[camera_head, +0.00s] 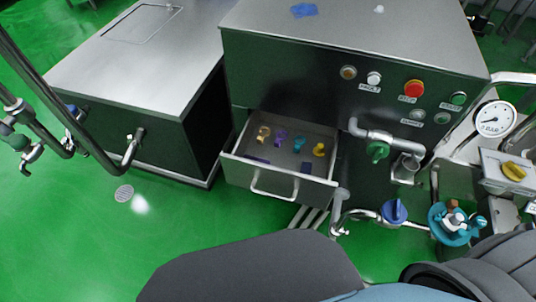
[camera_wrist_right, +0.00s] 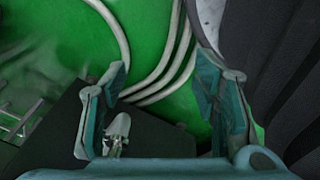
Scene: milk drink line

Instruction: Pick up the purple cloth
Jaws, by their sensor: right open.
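I cannot pick out the purple cloth for certain. In the head view, an open steel drawer (camera_head: 318,190) holds a small purple item (camera_head: 281,137) and a flat dark purple piece (camera_head: 256,159) near its front left. A crumpled blue cloth-like piece (camera_head: 304,10) lies on top of the steel cabinet. My right gripper (camera_wrist_right: 165,90) shows in the right wrist view, with its teal fingers wide apart and nothing between them. It points down towards the green floor and pale hoses, away from the drawer. My left gripper is not in view.
The cabinet front (camera_head: 335,85) carries buttons above the drawer. A green-handled tap (camera_head: 377,152) and a blue valve (camera_head: 394,211) stand to its right. The steel bench top (camera_head: 110,55) is mostly bare.

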